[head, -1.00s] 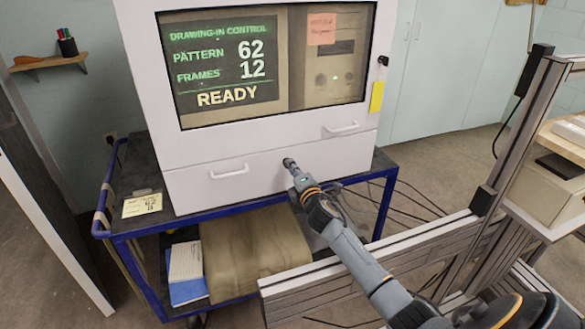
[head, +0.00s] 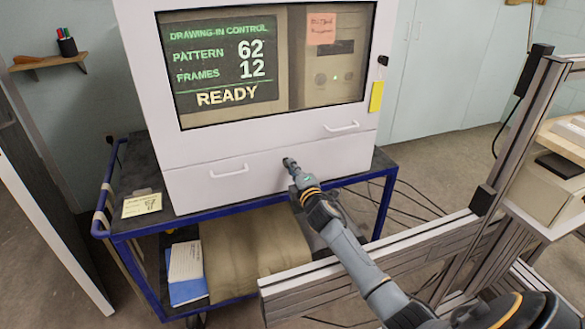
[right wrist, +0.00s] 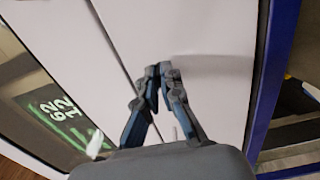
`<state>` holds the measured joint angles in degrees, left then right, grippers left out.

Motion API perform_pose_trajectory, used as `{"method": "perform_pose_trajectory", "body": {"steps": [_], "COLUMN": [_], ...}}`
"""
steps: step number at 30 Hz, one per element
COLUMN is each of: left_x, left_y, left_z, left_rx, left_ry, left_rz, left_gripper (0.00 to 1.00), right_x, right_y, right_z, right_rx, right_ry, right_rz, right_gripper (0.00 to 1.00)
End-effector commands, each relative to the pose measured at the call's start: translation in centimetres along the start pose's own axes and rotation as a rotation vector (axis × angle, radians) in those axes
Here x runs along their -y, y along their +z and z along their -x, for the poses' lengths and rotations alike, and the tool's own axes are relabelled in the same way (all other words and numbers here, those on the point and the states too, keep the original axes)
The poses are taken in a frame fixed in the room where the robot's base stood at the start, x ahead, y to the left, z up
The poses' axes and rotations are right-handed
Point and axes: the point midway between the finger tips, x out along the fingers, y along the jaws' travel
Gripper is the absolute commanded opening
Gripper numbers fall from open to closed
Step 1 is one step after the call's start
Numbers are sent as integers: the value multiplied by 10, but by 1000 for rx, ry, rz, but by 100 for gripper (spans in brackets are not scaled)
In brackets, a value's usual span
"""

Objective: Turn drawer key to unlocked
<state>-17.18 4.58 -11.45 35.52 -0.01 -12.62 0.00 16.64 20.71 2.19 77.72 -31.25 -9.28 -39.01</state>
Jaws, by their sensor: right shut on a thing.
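The white drawer (head: 335,158) is closed under the screen of the white cabinet, with a white bar handle (head: 229,171) at its left. My right gripper (head: 289,161) is at the drawer front, right of that handle. In the right wrist view its fingers (right wrist: 160,72) are brought together at the drawer face (right wrist: 210,40). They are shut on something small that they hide. The key cannot be made out in either view, nor can its angle. My left gripper is not in view.
The cabinet stands on a blue-framed cart (head: 155,226) with a yellow note (head: 142,205) on its top. A second handle (head: 341,127) is above the drawer. An aluminium rail (head: 300,281) runs below my right arm. The screen (head: 225,75) reads READY.

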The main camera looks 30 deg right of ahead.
Motion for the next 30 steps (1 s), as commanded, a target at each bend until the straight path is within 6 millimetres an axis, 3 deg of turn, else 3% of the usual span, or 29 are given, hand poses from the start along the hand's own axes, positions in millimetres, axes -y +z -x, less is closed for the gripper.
{"method": "perform_pose_trajectory", "body": {"steps": [1,4,17,23,30], "left_x": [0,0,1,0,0], "left_y": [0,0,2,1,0], "left_z": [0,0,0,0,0], "left_rx": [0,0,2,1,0], "left_ry": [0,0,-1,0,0], "left_rz": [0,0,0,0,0], "left_gripper": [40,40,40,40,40], "right_x": [-8,-8,-2,-1,0], "right_y": [2,2,1,1,1], "right_z": [-2,-2,2,26,74], "right_rx": [3,3,1,0,0], "right_ry": [13,12,4,2,2], "right_rz": [-4,-3,0,2,0], "right_gripper": [9,28,28,28,28]}}
